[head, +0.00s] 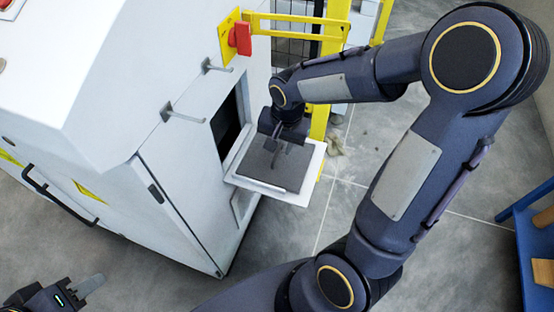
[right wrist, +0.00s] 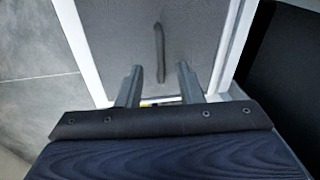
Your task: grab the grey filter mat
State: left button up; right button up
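The grey filter mat (head: 262,170) lies in a white tray (head: 300,195) that sticks out of the machine's opening. A dark raised strip, perhaps a handle, stands on the mat (right wrist: 190,30) in the right wrist view. My right gripper (head: 287,150) is over the mat. In the right wrist view its two fingers (right wrist: 159,68) are apart, with the strip ahead of the gap between them and nothing held. Whether the fingertips touch the mat I cannot tell. My left gripper (head: 88,287) is at the bottom left, away from the tray; its finger gap is not clear.
The white machine (head: 140,110) fills the left, with handles and a red switch (head: 241,38) jutting out. A yellow frame (head: 335,30) stands behind the tray. A blue rack (head: 530,240) is at the right edge. Grey floor (head: 440,265) lies open between.

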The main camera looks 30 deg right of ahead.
aim_at(277, 152)
jog(key=f, duration=0.3)
jog(key=shift+w+a+f+b, duration=0.15)
jog(key=shift+w+b, duration=0.1)
jog(key=shift+b, duration=0.15)
grip_shut()
jog(key=shift+r, duration=0.25)
